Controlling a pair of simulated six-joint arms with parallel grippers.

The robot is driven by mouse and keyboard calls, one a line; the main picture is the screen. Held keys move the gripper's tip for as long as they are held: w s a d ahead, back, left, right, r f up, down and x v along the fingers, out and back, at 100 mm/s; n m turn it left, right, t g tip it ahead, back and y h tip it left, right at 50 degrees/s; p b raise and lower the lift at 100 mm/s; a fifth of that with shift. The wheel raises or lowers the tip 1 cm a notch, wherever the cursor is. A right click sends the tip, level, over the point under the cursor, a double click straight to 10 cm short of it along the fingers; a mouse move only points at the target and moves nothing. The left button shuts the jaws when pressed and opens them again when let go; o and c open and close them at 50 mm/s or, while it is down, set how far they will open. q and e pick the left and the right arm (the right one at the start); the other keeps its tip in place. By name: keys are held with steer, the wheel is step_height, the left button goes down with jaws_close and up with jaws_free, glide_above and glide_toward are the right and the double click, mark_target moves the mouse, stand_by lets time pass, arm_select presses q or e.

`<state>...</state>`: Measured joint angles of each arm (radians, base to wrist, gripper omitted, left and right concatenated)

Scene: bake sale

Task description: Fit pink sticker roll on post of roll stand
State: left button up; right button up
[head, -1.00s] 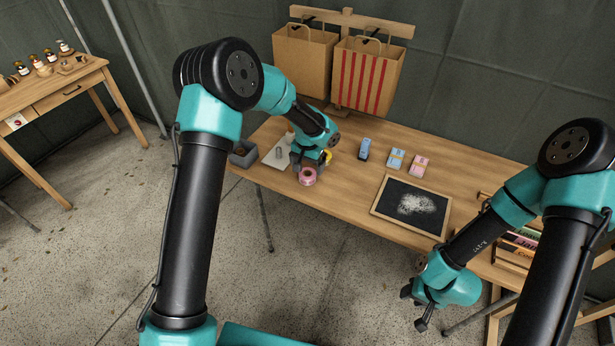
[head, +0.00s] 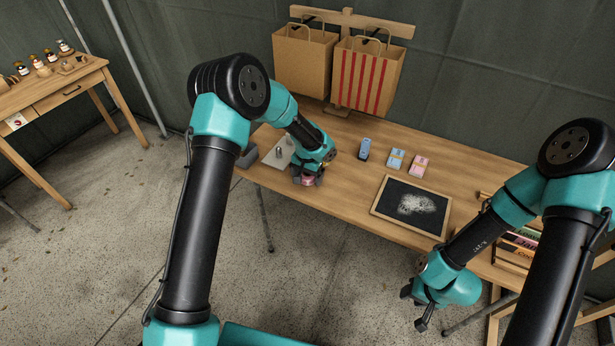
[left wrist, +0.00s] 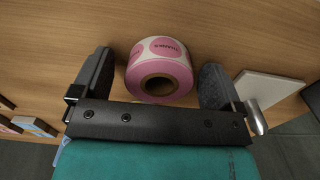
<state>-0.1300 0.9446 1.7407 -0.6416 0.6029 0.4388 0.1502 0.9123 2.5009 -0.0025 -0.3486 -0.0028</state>
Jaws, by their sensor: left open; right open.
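The pink sticker roll (head: 308,182) stands near the front edge of the table, partly covered by my left gripper (head: 307,177) in the head view. In the left wrist view the roll (left wrist: 158,75) is between the two fingers of my left gripper (left wrist: 156,82), with visible gaps at its sides. That gripper is open. The roll stand is a pale plate (head: 273,160) with a grey metal post (head: 279,151), just left of the gripper. The post (left wrist: 256,118) shows at the right finger in the left wrist view. My right gripper (head: 418,306) is open and empty, low in front of the table.
A dark grey bin (head: 246,157) stands left of the stand. A blue item (head: 364,149), blue and pink packs (head: 419,166) and a framed blackboard (head: 411,207) are to the right. Paper bags (head: 367,76) hang behind. The table's front edge is close to the roll.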

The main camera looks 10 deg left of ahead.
stand_by(0.3)
arm_select(q)
steer(key=c, duration=1)
